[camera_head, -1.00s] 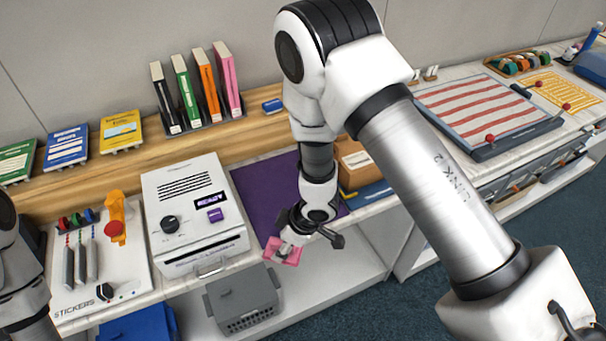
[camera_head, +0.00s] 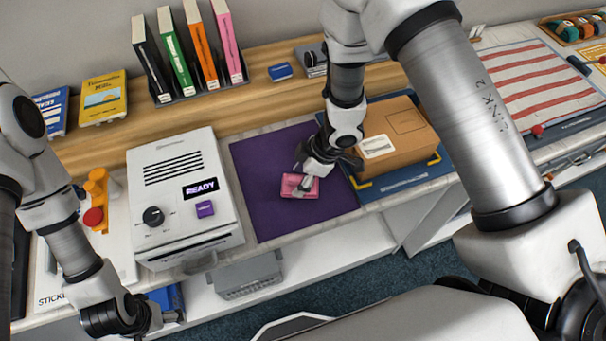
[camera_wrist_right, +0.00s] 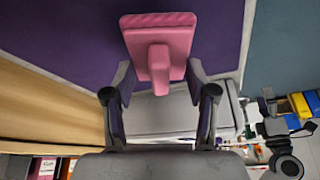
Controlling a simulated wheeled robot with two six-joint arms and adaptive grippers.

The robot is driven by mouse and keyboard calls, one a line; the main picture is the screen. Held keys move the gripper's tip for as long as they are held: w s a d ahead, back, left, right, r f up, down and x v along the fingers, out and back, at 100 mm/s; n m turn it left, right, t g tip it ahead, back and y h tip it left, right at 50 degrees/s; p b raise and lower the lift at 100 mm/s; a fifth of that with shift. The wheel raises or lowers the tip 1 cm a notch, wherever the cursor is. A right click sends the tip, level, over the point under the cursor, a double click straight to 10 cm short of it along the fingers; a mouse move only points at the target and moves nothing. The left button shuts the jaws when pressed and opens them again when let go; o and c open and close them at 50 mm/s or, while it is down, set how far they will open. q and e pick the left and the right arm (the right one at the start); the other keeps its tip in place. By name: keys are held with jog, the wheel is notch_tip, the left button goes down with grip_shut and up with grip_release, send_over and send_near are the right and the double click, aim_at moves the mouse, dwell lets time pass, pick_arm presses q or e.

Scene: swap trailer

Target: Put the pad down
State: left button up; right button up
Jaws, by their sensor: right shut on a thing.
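The pink pad (camera_head: 291,182) is a small rectangular block with a raised grip. It is over the purple mat (camera_head: 265,215), near the mat's middle; I cannot tell whether its underside touches the mat. My right gripper (camera_head: 306,184) is shut on the pad. In the right wrist view the pink pad (camera_wrist_right: 160,30) has its grip between the two fingers (camera_wrist_right: 158,78). My left gripper (camera_head: 130,325) hangs at the lower left, in front of the counter; its fingers are too unclear to read.
A white machine (camera_head: 180,170) reading READY stands left of the mat. A cardboard box (camera_head: 405,130) on a blue base stands right of it. Books (camera_head: 190,55) and a small blue block (camera_head: 280,72) sit on the wooden shelf behind. A grey bin (camera_head: 245,280) is below.

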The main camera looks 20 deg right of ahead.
jog(key=shift+s+a+f+b, duration=0.15)
jog(key=shift+f+b, duration=0.2)
jog(key=shift+f, duration=0.25)
jog(key=shift+s+a+f+b, duration=0.1)
jog(key=shift+f+b, duration=0.25)
jog(key=shift+f, duration=0.2)
jog(key=shift+s, duration=0.15)
jog(key=shift+r, duration=0.1)
jog(key=shift+w+d+f, duration=0.25)
jog(key=shift+w+d, duration=0.05)
jog(key=shift+w, duration=0.05)
jog(key=o, duration=1.1)
pick_arm(q)
jog(key=shift+s+a+f, duration=0.1)
jog(key=shift+s+f, duration=0.05)
jog(key=shift+f, duration=0.5)
jog(key=shift+s+a+f, duration=0.1)
jog(key=shift+f, duration=0.5)
pick_arm(e)
jog(key=shift+o, duration=0.2)
jog(key=shift+s+a+r, duration=0.15)
jog(key=shift+s+a, duration=0.05)
jog(key=shift+w, duration=0.1)
